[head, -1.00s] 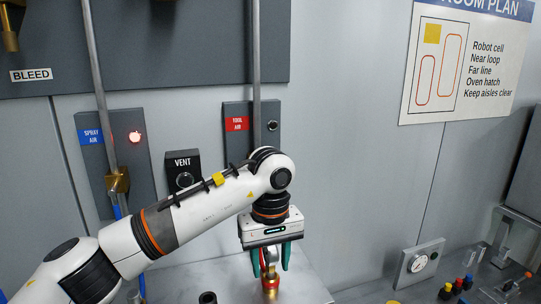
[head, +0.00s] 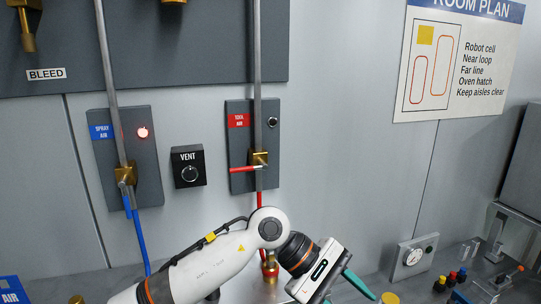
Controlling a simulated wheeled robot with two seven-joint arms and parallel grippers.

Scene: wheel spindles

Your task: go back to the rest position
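My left arm comes in from the bottom left. Its gripper (head: 350,296) is tilted down to the right at the bottom edge, over the bench. Its teal fingers stand apart with nothing seen between them; the lower finger is partly cut off by the frame. A brass fitting with a red collar (head: 269,268) stands behind the arm, apart from the fingers, with a red hose (head: 260,199) rising from it to the tool air valve (head: 259,159). That valve's red handle (head: 243,169) lies across the pipe. My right gripper is not in view.
A vent box (head: 188,167) is on the wall between the panels. A gauge (head: 414,255) and several coloured knobs stand at the right.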

